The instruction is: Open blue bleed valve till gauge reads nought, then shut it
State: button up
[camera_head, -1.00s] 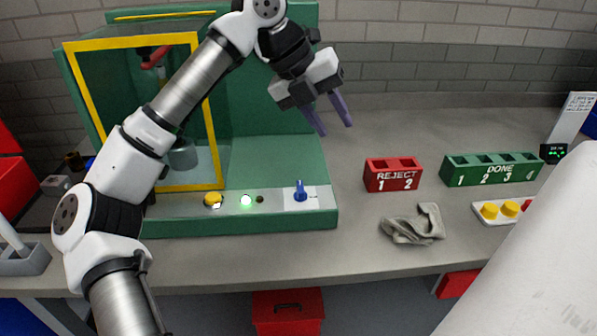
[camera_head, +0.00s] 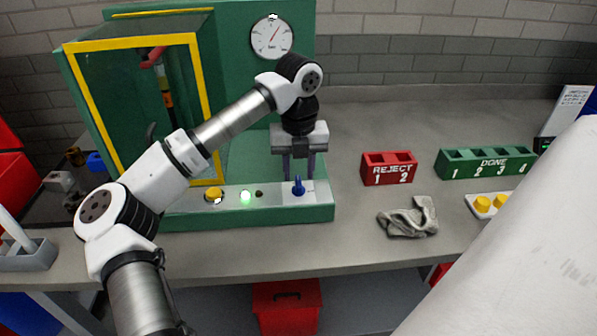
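The blue bleed valve (camera_head: 298,187) sits on a white plate at the right end of the green rig's front panel. Its handle stands upright in the picture. My gripper (camera_head: 298,178) points down right at the valve, with two purple fingers apart, one to each side of the handle's top. Whether they touch it or stand behind it I cannot tell. The round white gauge (camera_head: 272,37) is on the rig's green back wall. Its needle points up and to the right, off the bottom of the dial; the figures are too small to read.
On the front panel are a yellow button (camera_head: 213,194) and a lit green lamp (camera_head: 245,196). A yellow-framed guard (camera_head: 205,110) stands to the left. A red REJECT rack (camera_head: 388,175), a green DONE rack (camera_head: 487,163) and a grey rag (camera_head: 409,218) lie to the right.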

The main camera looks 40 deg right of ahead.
jog(key=shift+f, duration=1.2)
grip_shut()
